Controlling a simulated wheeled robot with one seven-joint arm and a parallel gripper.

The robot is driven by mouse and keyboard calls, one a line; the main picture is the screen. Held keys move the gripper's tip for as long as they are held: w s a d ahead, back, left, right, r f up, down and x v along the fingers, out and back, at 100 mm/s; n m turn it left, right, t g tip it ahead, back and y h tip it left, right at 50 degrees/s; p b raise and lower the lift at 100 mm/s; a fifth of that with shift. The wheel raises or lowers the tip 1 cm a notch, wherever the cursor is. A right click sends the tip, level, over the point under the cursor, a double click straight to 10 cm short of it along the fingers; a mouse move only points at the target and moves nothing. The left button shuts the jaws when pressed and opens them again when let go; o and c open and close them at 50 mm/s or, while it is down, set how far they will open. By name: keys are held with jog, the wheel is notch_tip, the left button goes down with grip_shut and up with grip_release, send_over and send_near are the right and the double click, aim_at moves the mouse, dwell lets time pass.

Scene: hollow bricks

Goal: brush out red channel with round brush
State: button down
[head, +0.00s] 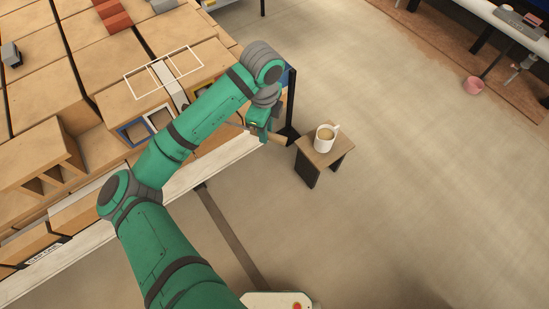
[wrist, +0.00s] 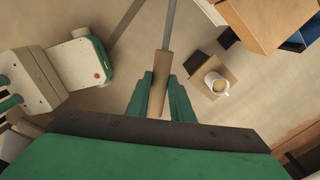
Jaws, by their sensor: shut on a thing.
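My gripper (head: 263,128) is at the right end of the brick stack, seen at the end of my green arm. In the wrist view its two green fingers (wrist: 161,92) are closed on the wooden handle of the round brush (wrist: 159,82). The brush's thin grey rod (wrist: 168,25) runs up out of the wrist view, so its bristle end is not seen there. The handle also shows in the head view (head: 277,138). Coloured channel frames, blue (head: 132,131) and white (head: 158,118), face the front of the stack. I cannot make out a red channel; my arm hides part of that face.
A small wooden stool (head: 335,153) with a white mug (head: 324,141) of brown drink stands right of my gripper. A dark post (head: 291,100) rises beside the stack.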

jog(key=s+d+f+m, duration=0.1)
jog(key=d+f+m, duration=0.25)
jog(key=f, duration=0.35)
jog(key=s+d+f+m, duration=0.2)
jog(key=f+m, duration=0.2)
jog(key=f, duration=0.2)
jog(key=w+a, duration=0.4)
jog(key=w, duration=0.2)
jog(key=shift+a+f, duration=0.1)
jog(key=c, duration=2.2)
grip_release()
jog(key=shift+c, duration=1.4)
